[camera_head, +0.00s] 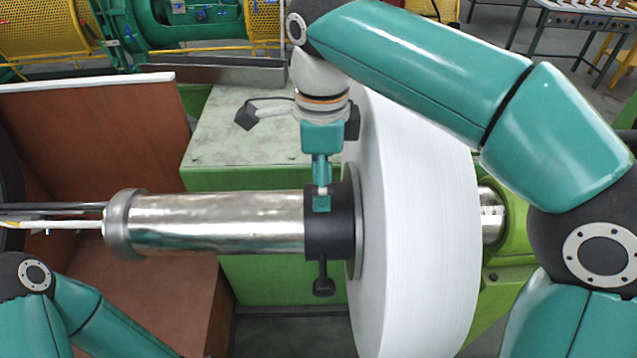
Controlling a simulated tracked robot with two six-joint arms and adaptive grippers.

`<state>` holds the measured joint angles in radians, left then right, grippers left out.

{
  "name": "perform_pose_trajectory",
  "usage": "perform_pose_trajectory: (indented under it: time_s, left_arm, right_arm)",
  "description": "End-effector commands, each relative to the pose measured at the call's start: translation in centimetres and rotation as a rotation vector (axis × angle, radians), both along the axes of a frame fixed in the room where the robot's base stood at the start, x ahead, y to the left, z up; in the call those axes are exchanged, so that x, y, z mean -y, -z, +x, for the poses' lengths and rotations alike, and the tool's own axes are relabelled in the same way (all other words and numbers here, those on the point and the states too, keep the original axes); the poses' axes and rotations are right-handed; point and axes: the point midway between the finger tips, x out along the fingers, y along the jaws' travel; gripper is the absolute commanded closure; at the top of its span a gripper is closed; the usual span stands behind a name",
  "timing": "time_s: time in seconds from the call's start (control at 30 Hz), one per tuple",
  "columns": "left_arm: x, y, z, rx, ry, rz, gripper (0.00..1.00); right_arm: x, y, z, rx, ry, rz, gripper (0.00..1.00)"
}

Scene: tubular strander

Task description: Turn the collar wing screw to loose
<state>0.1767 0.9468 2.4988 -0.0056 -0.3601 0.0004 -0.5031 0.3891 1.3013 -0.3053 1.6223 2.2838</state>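A black collar (328,235) sits around the shiny metal shaft (220,222), close against the large white reel (415,230). A black screw with a wider head (323,287) hangs from the underside of the collar; it looks like the wing screw. My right gripper (322,203) points straight down from above, its fingertips overlapping the top of the collar. The fingers are seen edge-on, so their opening and anything between them are hidden. The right gripper is apart from the screw below. My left arm shows at the lower left, but its gripper is out of view.
A green machine housing (240,140) stands behind the shaft. A brown panel (90,140) rises at the left. A grey ring (122,224) is at the shaft's left end, with thin rods and cables beyond. Space below the collar looks open.

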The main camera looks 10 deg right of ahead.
Motion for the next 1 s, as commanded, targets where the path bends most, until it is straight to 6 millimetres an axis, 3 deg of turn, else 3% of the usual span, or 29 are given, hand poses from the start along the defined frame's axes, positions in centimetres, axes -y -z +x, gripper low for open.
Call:
perform_pose_trajectory:
  time_s: [0.23,0.6,1.0]
  left_arm:
    - [0.00,-0.03,0.01,0.000,0.000,0.000,0.60]
    - [0.02,-0.03,-0.03,-0.001,0.001,0.000,0.60]
    - [0.00,-0.59,0.01,0.000,0.000,0.000,0.60]
  right_arm:
    - [-0.05,-0.03,0.00,0.000,-0.001,0.000,0.25]
    - [-0.54,-0.02,0.02,0.001,-0.001,0.000,0.83]
    - [-0.10,-0.15,0.07,0.001,-0.076,0.000,0.83]
